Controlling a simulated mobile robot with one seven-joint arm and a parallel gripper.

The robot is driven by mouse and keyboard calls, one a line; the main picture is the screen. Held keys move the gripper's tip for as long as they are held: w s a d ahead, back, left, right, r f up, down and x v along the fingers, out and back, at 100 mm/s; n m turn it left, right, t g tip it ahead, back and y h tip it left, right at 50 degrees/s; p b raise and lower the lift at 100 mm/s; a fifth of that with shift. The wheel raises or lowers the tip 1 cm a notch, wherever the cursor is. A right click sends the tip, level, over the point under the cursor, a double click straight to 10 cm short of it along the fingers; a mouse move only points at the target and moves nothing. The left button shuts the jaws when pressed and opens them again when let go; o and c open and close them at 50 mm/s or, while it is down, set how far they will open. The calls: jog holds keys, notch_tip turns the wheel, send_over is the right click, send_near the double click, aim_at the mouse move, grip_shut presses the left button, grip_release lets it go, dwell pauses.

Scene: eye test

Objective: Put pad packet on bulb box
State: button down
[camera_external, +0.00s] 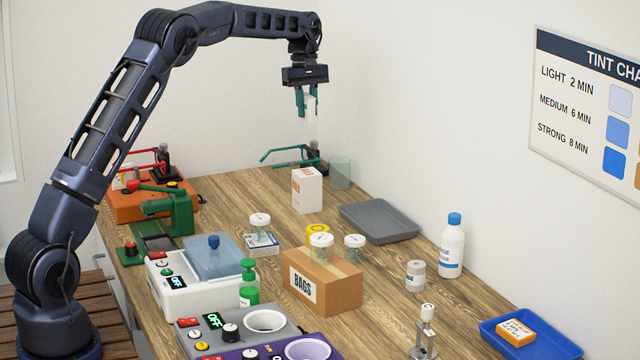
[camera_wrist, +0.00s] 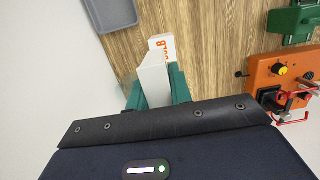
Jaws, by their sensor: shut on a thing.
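My gripper (camera_external: 308,113) is high over the far end of the table, its green fingers shut on a thin white piece, which looks like the pad packet (camera_external: 310,107). In the wrist view the pad packet (camera_wrist: 153,82) shows as a plain pale shape between the fingers; no label is readable. The bulb box (camera_external: 307,190), white with orange print, stands upright on the table, below the gripper in the picture with a clear gap. In the wrist view the bulb box (camera_wrist: 162,45) shows just past the packet, which partly hides it.
A grey tray (camera_external: 379,221) lies right of the bulb box, and a clear jar (camera_external: 340,172) stands behind it. A green-armed stand (camera_external: 314,157) is close behind. A BAGS carton (camera_external: 322,284) with jars on it is nearer. Bare wood surrounds the bulb box at the front.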

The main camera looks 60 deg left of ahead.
aim_at(309, 173)
notch_tip(309, 173, down, 14)
jog(key=shift+f, duration=0.1)
dwell(0.5)
jog(key=shift+f, duration=0.2)
jog(key=c, duration=1.3)
grip_release()
jog(key=shift+o, duration=0.2)
jog(key=shift+r, duration=0.1)
